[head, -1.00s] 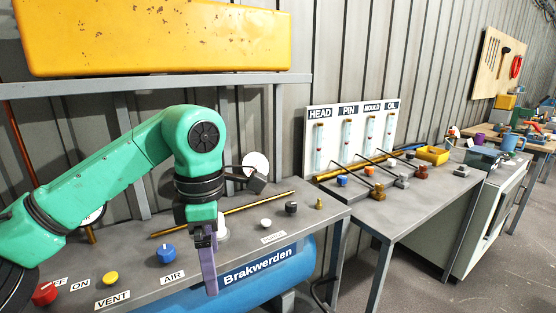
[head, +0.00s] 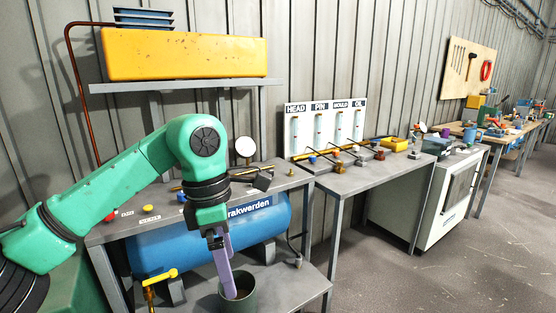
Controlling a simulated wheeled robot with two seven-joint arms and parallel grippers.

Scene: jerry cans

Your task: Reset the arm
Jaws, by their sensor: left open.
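My left arm comes in from the left, green with black joints, bent at the elbow. Its gripper (head: 223,262) points down, with purple fingers, in front of the grey control bench. The fingers overlap a dark green bucket-like container (head: 240,298) on the lower shelf; I cannot tell whether they are inside it or in front of it. The left gripper is open, and I see nothing held in it. My right gripper is out of view.
A blue tank (head: 265,222) sits under the control bench (head: 290,180). A yellow valve handle (head: 160,275) stands at lower left. A yellow box (head: 185,55) rests on a shelf above. To the right are a gauge table (head: 375,172), a white cabinet (head: 430,210) and open floor.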

